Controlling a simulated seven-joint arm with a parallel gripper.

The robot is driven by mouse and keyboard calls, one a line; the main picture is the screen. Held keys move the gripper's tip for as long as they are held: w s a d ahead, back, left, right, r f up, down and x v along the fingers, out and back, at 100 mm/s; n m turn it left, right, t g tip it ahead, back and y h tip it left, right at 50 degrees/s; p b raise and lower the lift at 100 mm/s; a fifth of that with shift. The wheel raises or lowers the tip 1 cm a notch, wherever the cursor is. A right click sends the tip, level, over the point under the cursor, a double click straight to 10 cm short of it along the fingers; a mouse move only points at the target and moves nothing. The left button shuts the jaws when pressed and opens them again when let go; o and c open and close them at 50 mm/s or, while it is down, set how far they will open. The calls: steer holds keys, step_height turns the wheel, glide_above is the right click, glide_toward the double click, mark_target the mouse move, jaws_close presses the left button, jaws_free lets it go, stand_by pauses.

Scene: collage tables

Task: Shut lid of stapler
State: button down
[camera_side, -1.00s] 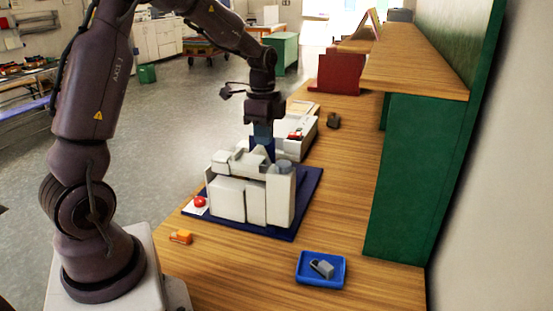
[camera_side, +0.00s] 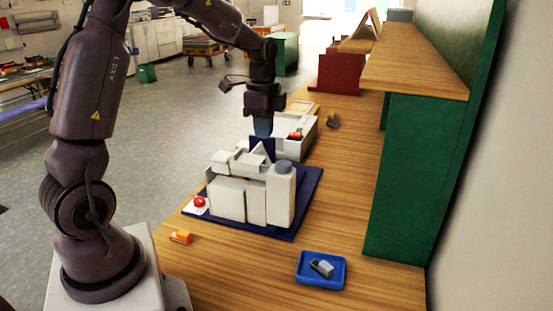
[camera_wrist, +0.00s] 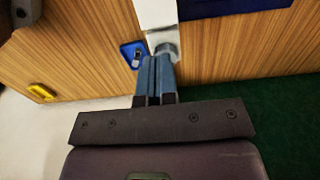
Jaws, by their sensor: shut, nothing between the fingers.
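I cannot tell for certain which thing is the stapler. A small grey thing (camera_side: 321,267), possibly a stapler, lies in a blue tray (camera_side: 305,281) at the front right; its lid is too small to judge. A blocky white machine (camera_side: 228,198) stands on a dark blue mat (camera_side: 303,205), with loose-looking panels on top and a grey round cap (camera_side: 284,167). My gripper (camera_side: 263,134) is shut and empty, pointing down above and behind the machine. In the wrist view the closed blue fingers (camera_wrist: 155,82) appear beside the machine's grey cap (camera_wrist: 166,49).
An orange block (camera_side: 181,237) lies at the table's left edge. A red button (camera_side: 200,202) is left of the machine. A white box (camera_side: 297,147) stands behind it. A green-sided shelf (camera_side: 410,180) bounds the right. Bare wood lies between mat and shelf.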

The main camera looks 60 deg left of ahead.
step_height(320, 180, up, 3)
steer(key=shift+r, duration=0.15)
stand_by(0.3)
steer(key=s+d+r+n+t, duration=0.2)
steer(key=s+d+r+n, duration=0.1)
steer(key=s+d, duration=0.5)
steer(key=s+d+r+n+t, duration=0.3)
steer(key=s+d+n, duration=0.3)
steer(key=d, duration=0.4)
steer(key=shift+s+t, duration=0.3)
steer(key=shift+s, duration=0.6)
